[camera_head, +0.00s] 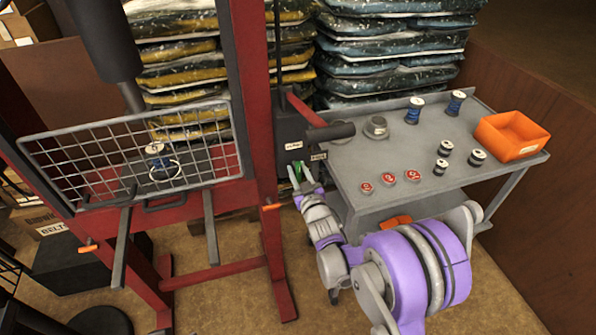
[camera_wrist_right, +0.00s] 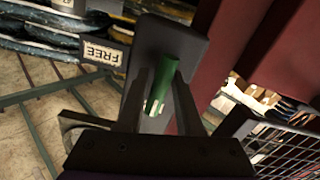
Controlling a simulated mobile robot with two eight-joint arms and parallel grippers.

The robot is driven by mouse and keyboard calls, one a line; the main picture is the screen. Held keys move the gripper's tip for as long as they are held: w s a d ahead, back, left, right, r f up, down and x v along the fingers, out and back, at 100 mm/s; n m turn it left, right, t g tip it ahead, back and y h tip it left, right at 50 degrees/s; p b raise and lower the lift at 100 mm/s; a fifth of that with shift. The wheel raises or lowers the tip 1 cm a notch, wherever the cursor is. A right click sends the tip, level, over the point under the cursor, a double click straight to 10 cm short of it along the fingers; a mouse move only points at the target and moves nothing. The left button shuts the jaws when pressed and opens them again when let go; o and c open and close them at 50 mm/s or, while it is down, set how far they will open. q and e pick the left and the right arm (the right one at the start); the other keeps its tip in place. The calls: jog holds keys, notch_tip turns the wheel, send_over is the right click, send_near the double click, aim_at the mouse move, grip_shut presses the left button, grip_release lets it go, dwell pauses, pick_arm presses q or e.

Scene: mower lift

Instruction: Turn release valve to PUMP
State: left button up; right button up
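The release valve shows as a green handle (camera_head: 296,172) low on the dark pump block (camera_head: 290,128) beside the red post. In the right wrist view the green handle (camera_wrist_right: 160,85) stands between the two fingers of my right gripper (camera_wrist_right: 158,100). The fingers are apart, one on each side of it, and a narrow gap seems to show on the left. A FREE label (camera_wrist_right: 101,52) appears upside down left of the handle. Small labels (camera_head: 294,145) sit above the handle in the head view, too small to read surely. My left gripper is out of view.
The red lift frame (camera_head: 247,90) and a wire basket (camera_head: 110,165) stand left of the valve. A grey cart (camera_head: 440,205) stands close on the right, with spools, red-topped discs and an orange bin (camera_head: 511,135). Stacked bags (camera_head: 390,50) are behind.

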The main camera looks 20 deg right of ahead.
jog(key=shift+o, duration=0.5)
jog(key=s+b, duration=0.1)
jog(key=s, duration=1)
jog(key=shift+d, duration=0.2)
